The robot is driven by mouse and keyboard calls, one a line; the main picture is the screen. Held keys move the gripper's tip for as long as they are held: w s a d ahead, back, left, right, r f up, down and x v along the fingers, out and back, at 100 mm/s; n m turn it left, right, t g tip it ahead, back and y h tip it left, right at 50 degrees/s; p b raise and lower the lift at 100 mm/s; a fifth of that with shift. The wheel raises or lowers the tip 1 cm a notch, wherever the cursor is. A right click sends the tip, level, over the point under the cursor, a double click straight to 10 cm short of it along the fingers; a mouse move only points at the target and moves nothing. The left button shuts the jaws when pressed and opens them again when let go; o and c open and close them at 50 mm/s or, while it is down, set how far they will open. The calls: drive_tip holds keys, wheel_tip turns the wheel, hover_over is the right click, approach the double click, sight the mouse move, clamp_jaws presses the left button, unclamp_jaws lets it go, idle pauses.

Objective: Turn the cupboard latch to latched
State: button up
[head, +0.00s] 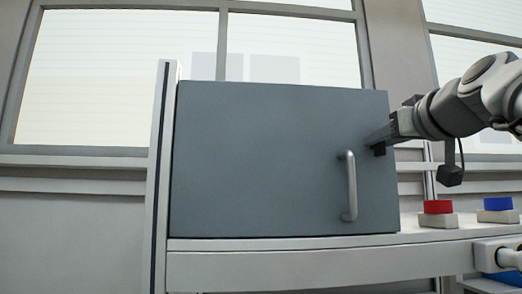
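The cupboard (265,150) is a grey-blue box on a light shelf, and its front looks closed. A vertical metal handle (351,187) is on the right part of the front. My gripper (380,142) reaches in from the right and is at the front's right edge, above and right of the handle. Its fingertips are dark and small here, so I cannot tell whether they are open or shut or touching the cupboard. I cannot make out the latch; my gripper may cover it.
A red button (437,207) and a blue button (497,204) on pale bases stand on the shelf (320,262) right of the cupboard. A light upright post (158,160) runs along the cupboard's left side. Windows fill the wall behind.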

clamp_jaws()
drive_tip(key=shift+m, duration=0.3)
drive_tip(key=shift+d+f+m+p, duration=0.15)
drive_tip(key=shift+m+p, duration=0.65)
drive_tip(key=shift+m, duration=3.5)
drive_tip(key=shift+d+f+m+p, duration=0.1)
drive_tip(key=shift+m+p, duration=0.7)
drive_tip(key=shift+m, duration=3.5)
drive_tip(key=shift+o, duration=0.7)
unclamp_jaws()
